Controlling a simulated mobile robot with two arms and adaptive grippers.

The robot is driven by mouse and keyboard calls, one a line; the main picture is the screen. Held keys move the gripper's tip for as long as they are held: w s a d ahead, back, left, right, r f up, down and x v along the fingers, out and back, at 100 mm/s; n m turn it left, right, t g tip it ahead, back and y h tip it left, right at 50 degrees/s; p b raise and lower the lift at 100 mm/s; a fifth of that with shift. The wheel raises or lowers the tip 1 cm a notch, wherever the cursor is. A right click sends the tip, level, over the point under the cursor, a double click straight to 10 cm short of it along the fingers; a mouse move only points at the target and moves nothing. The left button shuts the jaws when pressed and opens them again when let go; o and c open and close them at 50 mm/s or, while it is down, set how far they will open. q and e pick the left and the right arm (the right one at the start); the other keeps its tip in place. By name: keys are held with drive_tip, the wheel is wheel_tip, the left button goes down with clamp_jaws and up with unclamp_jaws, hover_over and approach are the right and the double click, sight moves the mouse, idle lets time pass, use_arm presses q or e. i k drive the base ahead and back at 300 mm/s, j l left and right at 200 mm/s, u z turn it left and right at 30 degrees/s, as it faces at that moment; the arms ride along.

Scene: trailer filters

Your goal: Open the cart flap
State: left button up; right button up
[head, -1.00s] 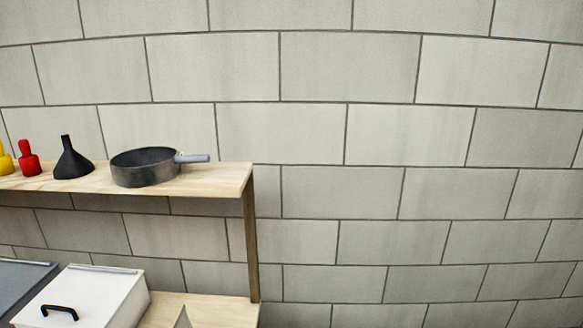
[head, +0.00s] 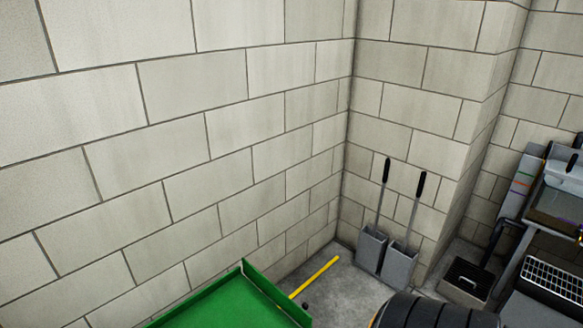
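A green open-topped body with raised side walls (head: 245,290) shows at the bottom middle of the head view. It looks like part of the cart, and its lower portion is cut off by the frame edge. I cannot tell which of its walls is the flap, or whether a flap is open or shut. A yellow bar (head: 315,277) slants on or above the floor just behind it. Neither of my grippers is in view.
Two grey dustpans (head: 385,257) with upright black-tipped handles stand in the wall corner. A black tyre (head: 435,312) is at the bottom edge. A dark box (head: 468,280) and a bench (head: 555,225) with items are at the right. Some grey floor (head: 340,290) is clear.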

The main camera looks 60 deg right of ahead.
sight(298, 313)
drive_tip(key=k+l, duration=0.1)
drive_tip(key=l, duration=0.35)
drive_tip(key=k+l, duration=0.1)
drive_tip(key=l, duration=0.35)
drive_tip(key=k+l, duration=0.1)
drive_tip(key=l, duration=0.35)
drive_tip(key=l+u, duration=0.1)
drive_tip(key=l, duration=0.35)
drive_tip(key=k+l, duration=0.2)
drive_tip(key=l, duration=0.2)
drive_tip(key=k+l, duration=0.1)
drive_tip(key=l, duration=0.35)
drive_tip(key=k+l, duration=0.1)
drive_tip(key=l, duration=0.35)
drive_tip(key=u, duration=0.05)
